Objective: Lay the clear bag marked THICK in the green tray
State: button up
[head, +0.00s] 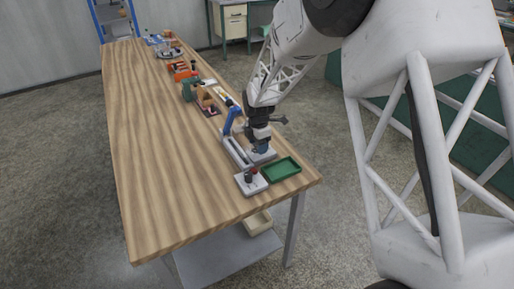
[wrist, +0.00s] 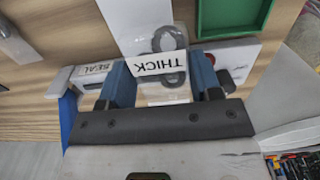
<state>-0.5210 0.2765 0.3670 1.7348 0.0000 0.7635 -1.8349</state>
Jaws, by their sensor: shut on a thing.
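The clear bag (wrist: 172,38) has a white label reading THICK and dark rings inside it. My gripper (wrist: 162,72) is shut on the bag, with the label between its blue fingers. In the head view my gripper (head: 261,149) points down just behind the green tray, over the pale bench device; the bag is too small to make out there. The green tray (head: 281,169) lies near the table's front right corner and looks empty. Part of it also shows at the top of the wrist view (wrist: 198,20).
A pale device with a blue lever (head: 231,120) stands left of my gripper. A grey box with a black knob and red button (head: 250,183) sits left of the tray. Several orange and green items (head: 183,72) line the table's right edge farther back. The table's left side is clear.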

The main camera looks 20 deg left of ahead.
jog(key=shift+w, duration=0.1)
dwell(0.3)
jog(key=shift+w+a+f, duration=0.2)
jog(key=shift+w+a, duration=0.25)
jog(key=shift+w, duration=0.3)
jog(key=shift+f, duration=1.45)
jog(key=shift+f, duration=0.15)
jog(key=o, duration=1)
jog(key=shift+a+r, duration=0.1)
jog(key=shift+r, duration=3.75)
